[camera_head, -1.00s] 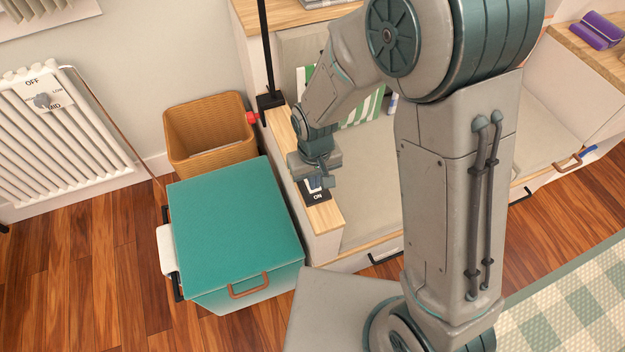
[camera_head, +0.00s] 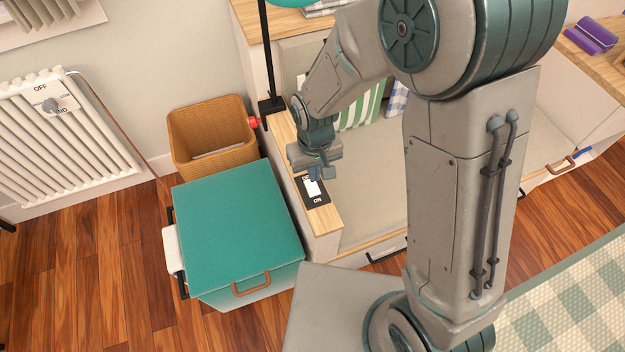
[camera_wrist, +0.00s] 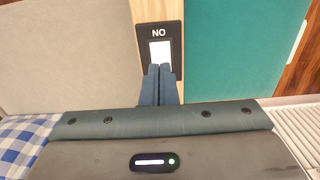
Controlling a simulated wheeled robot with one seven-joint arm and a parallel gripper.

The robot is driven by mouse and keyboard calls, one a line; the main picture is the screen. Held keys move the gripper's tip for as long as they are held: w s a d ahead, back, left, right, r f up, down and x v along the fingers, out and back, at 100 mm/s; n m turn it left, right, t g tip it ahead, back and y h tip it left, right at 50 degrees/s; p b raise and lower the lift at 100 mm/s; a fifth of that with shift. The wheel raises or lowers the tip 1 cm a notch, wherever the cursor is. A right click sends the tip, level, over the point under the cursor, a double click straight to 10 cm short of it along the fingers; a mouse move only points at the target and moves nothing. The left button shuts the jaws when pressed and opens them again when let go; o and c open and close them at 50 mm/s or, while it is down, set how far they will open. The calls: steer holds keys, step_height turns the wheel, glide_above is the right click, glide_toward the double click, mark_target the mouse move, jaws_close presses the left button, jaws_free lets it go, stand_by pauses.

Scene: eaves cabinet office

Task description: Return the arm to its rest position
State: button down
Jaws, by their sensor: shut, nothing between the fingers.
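My gripper (camera_head: 318,173) is shut and empty, with its fingertips over the near end of a wooden ledge. It also shows in the wrist view (camera_wrist: 159,70), its two fingers pressed together. A black switch plate (camera_head: 313,191) marked "ON" lies on the ledge just below the fingertips. In the wrist view the same plate (camera_wrist: 174,70) appears upside down with a lit white rocker (camera_wrist: 160,52). The fingertips overlap the rocker's lower edge there; I cannot tell if they touch it. My arm is bent and reaches out over the ledge.
A teal-lidded box (camera_head: 237,222) stands left of the ledge, with a wicker basket (camera_head: 210,130) behind it. A white radiator (camera_head: 65,140) is at the far left. A black pole (camera_head: 266,50) rises behind the ledge. A cushioned seat (camera_head: 365,185) lies right of it.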

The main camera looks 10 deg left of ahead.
steer(key=shift+r, duration=0.6)
steer(key=s+d+r+m+t+p, duration=0.1)
steer(key=s+d+r+m+p, duration=0.1)
steer(key=d+r, duration=0.5)
steer(key=s+d+r+m+t+p, duration=0.1)
steer(key=s+d+r+m+p, duration=0.1)
steer(key=d+r, duration=0.6)
steer(key=s+d+r+m+p, duration=0.2)
steer(key=d+r+p, duration=0.4)
steer(key=r, duration=0.6)
steer(key=shift+s+d+r+m+t, duration=0.3)
steer(key=shift+s+d+r+t, duration=0.1)
steer(key=shift+s+d, duration=0.35)
